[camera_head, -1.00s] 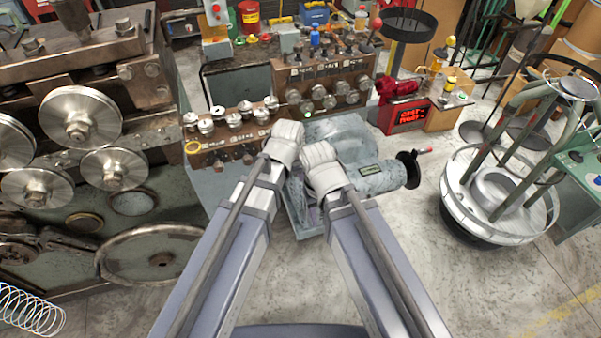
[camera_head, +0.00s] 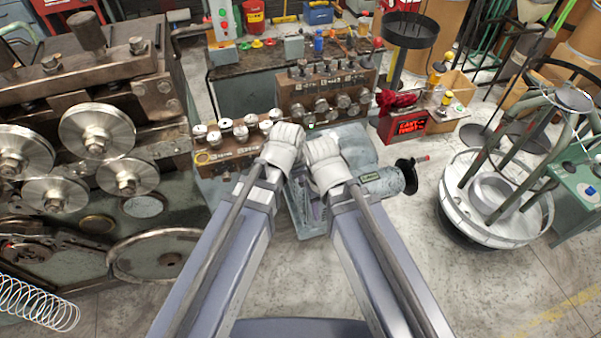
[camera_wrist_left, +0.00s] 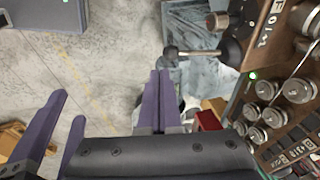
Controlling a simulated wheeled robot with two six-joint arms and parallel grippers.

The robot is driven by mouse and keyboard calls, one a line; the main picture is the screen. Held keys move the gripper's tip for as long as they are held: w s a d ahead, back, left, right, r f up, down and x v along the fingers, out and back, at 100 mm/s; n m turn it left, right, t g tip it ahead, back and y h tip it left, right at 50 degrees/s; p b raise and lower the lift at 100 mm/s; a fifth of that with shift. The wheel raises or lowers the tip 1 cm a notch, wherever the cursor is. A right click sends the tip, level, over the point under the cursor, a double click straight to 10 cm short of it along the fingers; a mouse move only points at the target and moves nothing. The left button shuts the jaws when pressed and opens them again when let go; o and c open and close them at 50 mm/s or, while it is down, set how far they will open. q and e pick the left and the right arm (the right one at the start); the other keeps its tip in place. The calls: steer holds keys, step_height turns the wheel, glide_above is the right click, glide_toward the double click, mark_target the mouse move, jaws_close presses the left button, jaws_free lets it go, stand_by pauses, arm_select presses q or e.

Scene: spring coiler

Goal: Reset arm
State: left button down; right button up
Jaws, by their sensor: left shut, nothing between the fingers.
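My left arm's forearm rises from the bottom of the head view to a pale wrist (camera_head: 284,147); the fingers beyond it are hidden there. In the left wrist view the left gripper (camera_wrist_left: 158,78) has its two purple fingers pressed together, with nothing between them. My right arm runs beside it to its own pale wrist (camera_head: 324,168), close to the left one. Purple bars (camera_wrist_left: 55,130) at the lower left of the wrist view look like part of my other arm, but I cannot tell which part.
A heavy machine with metal wheels (camera_head: 97,131) fills the left, with a wire coil (camera_head: 38,303) in front. A bench of rollers (camera_head: 322,92) stands ahead. A grey motor (camera_head: 380,181) is just beyond my wrists. A round wire stand (camera_head: 497,200) is right. Floor (camera_head: 470,290) is clear lower right.

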stand_by(0.3)
arm_select(q)
steer(key=s+a+f+n+g+y, duration=0.1)
steer(key=s+a+n, duration=0.2)
steer(key=a+n, duration=0.45)
steer(key=s+a+n+g, duration=0.1)
steer(key=s+a+n, duration=0.1)
steer(key=a+n, duration=0.6)
steer(key=s+d+f+m+b, duration=0.2)
steer(key=s+d+f+b, duration=0.1)
steer(key=d, duration=0.2)
steer(key=s+d+f+m+g+y+b, duration=0.1)
steer(key=s+d+f+m+b, duration=0.1)
steer(key=s+d+f+b, duration=0.1)
steer(key=shift+d+f+m+y+b, duration=0.35)
steer(key=shift+d+f+b, duration=0.25)
steer(key=shift+d, duration=0.5)
arm_select(e)
step_height(320, 180, down, 7)
steer(key=shift+f, duration=0.15)
